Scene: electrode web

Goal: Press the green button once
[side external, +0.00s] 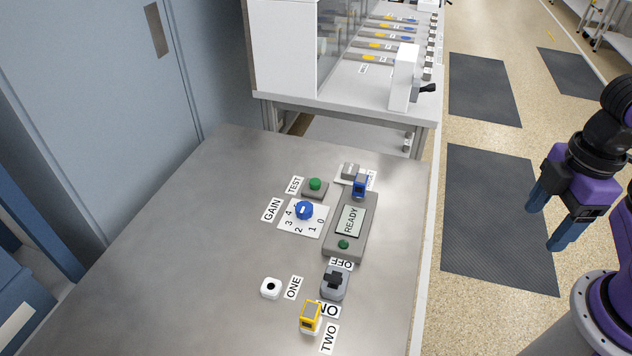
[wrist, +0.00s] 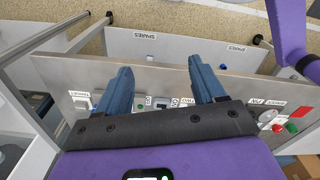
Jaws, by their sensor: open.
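A green button (side external: 315,184) sits on a small grey base beside the TEST label in the side view. A second, smaller green round (side external: 343,244) is on the grey box with the READY display. My gripper (side external: 548,226) is off to the right of the table, over the floor mat, with its blue fingers apart and nothing between them. It is well away from both green rounds. In the wrist view my open fingers (wrist: 160,65) point at a grey panel with labels. A small green round part (wrist: 292,128) shows there at the right, below a red one (wrist: 304,112).
On the table (side external: 190,240) are a blue GAIN dial (side external: 304,210), a white round part (side external: 271,287) by ONE, a black-handled switch (side external: 335,282) between OFF and ON, a yellow rocker (side external: 311,317) by TWO and a blue part (side external: 360,186). The table's left side is clear.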

